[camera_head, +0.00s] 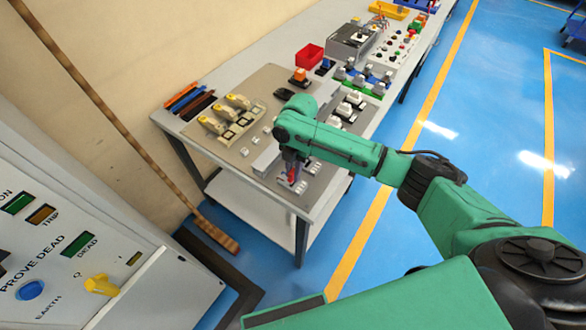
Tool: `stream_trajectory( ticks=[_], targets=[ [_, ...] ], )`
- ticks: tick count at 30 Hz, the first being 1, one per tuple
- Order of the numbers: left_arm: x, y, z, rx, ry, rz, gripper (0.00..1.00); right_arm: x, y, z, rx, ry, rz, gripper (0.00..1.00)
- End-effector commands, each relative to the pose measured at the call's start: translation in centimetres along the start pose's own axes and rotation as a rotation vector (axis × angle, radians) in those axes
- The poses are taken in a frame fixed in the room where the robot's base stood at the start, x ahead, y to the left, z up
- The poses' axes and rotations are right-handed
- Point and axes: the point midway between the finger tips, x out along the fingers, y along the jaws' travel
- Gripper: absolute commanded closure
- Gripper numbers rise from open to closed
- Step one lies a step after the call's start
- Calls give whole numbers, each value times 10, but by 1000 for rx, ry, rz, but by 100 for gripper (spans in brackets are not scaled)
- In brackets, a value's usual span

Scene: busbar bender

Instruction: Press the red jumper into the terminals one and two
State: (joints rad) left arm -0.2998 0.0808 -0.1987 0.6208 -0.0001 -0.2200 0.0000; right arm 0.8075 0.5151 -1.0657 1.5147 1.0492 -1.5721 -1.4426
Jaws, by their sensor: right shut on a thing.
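My right gripper (290,163) points down at the near end of the bench's grey board (205,153). It is shut on a small red piece, the red jumper (292,175), which shows just below the fingers. Small pale blocks (301,187) lie close beside the jumper; I cannot tell which are terminals one and two. The jumper's lower end is too small to tell whether it touches them. A grey block (266,158) stands just left of the gripper. My left gripper is not in view.
Yellow-and-white devices (225,113) stand on the board's left side. A red bin (309,55) and a control box (354,40) are farther back. A panel with a yellow knob (101,285) fills the lower left. A broom (215,234) leans on the wall. Blue floor lies right.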

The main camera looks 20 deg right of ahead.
Motion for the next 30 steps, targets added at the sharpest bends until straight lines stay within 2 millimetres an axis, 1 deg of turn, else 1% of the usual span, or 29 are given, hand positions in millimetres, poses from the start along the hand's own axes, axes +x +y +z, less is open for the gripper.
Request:
stream_trajectory(
  ticks=[14,21,30],
  targets=[
    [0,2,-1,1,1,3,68,0,0,0,0,0,1,100],
    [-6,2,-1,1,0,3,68,-1,0,0,-1,-1,1,100],
    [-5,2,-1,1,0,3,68,0,0,0,-1,-1,1,100]
  ],
)
